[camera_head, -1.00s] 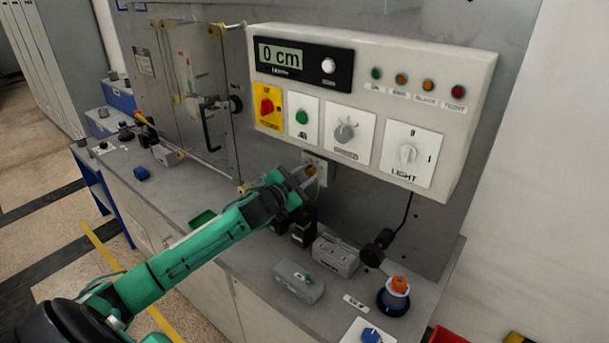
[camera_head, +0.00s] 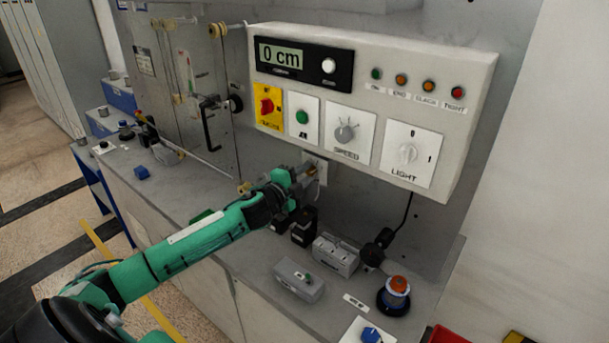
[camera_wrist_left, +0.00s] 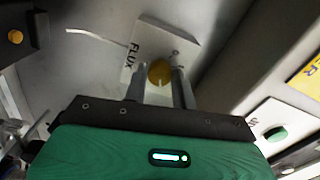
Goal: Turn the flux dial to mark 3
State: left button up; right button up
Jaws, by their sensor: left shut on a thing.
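The flux dial is a round yellow-gold knob (camera_wrist_left: 160,71) on a white plate (camera_wrist_left: 183,41) lettered FLUX, seen in the wrist view. In the head view the same plate (camera_head: 320,164) sits on the grey wall below the control box, with the knob largely hidden by my gripper. My left gripper (camera_head: 306,176) reaches it from the left and is shut on the dial, one finger on each side in the wrist view. A pointer and the mark numbers cannot be read. My right gripper is not in view.
The control box (camera_head: 462,70) overhangs above right of the gripper, reading 0 cm, with SPEED (camera_head: 346,133) and LIGHT (camera_head: 408,153) knobs. Below on the bench are black blocks (camera_head: 303,228), grey boxes (camera_head: 299,280) and an orange-topped knob (camera_head: 398,287).

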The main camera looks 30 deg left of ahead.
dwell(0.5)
pick_arm(q)
jog(key=o, duration=1)
jog(key=shift+s, duration=0.1)
jog(key=shift+s+f+b, duration=0.2)
jog(key=shift+s+b, duration=0.1)
jog(key=shift+s, duration=0.3)
jog(key=s+a+b, duration=0.1)
jog(key=s+b, duration=0.2)
jog(key=s, duration=0.9)
jog(key=shift+s+r, duration=0.15)
jog(key=shift+s, duration=0.05)
